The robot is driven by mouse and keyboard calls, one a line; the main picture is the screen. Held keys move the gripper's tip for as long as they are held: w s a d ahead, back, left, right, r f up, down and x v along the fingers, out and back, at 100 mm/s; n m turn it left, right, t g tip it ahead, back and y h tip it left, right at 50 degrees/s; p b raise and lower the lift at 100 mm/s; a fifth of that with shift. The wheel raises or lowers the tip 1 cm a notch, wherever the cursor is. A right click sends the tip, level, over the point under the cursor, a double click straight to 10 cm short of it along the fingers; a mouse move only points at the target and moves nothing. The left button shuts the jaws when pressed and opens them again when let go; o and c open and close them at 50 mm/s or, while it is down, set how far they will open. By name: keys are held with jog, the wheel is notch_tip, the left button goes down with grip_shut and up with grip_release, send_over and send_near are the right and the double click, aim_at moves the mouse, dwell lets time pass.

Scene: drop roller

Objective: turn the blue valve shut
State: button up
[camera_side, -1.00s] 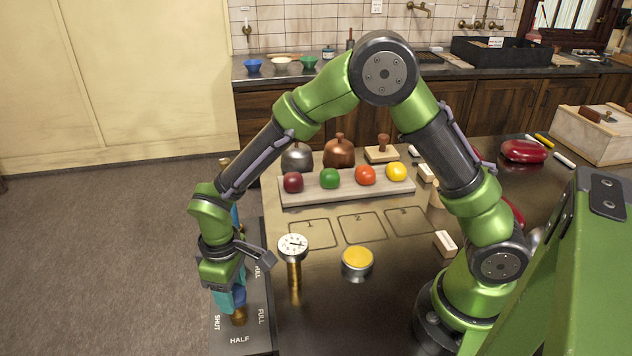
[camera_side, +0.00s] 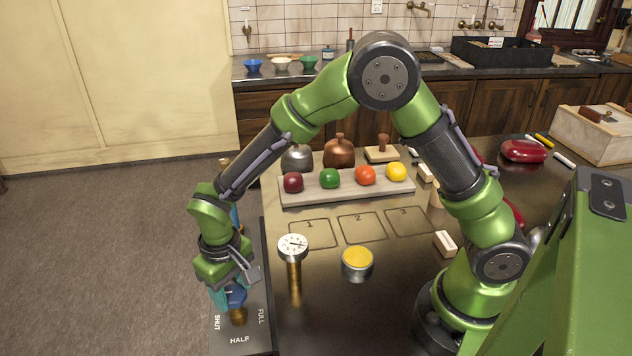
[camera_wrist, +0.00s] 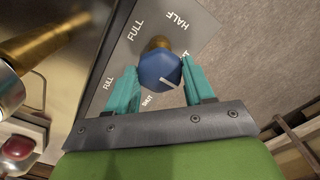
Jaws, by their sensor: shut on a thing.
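The blue valve knob (camera_wrist: 160,76) sits on a brass stem over a dark plate marked SHUT, HALF and FULL. A white line shows on the knob's face. My gripper (camera_wrist: 160,84) has its teal fingers on both sides of the knob and is shut on it. In the side view the knob (camera_side: 236,296) shows between my gripper's fingers (camera_side: 230,298), above the plate (camera_side: 243,340). In the wrist view the white line slants toward the lower right, near the partly hidden lettering by the right finger. I cannot tell exactly which mark it meets.
A gauge on a brass post (camera_side: 293,250) stands close to the right of my gripper, with a yellow-topped button (camera_side: 357,262) beyond it. A wooden tray (camera_side: 330,190) with coloured balls lies farther back. The table has numbered squares (camera_side: 362,228).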

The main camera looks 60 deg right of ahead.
aim_at(231, 291)
jog(key=o, duration=1)
notch_tip(231, 291, up, 17)
jog(key=s+d+r+m+t, duration=0.1)
jog(key=s+d+t, duration=0.1)
jog(key=s+d, duration=0.2)
jog(key=s+d+r+m+t+y, duration=0.1)
jog(key=s+d+r+t, duration=0.1)
jog(key=s+d, duration=0.3)
jog(key=s+d+r+m+t+y, duration=0.1)
jog(key=s+d+r+t, duration=0.1)
jog(key=s+d, duration=0.3)
jog(key=shift+d+r+m+t, duration=0.15)
jog(key=shift+d+m+t, duration=0.35)
jog(key=shift+d, duration=0.55)
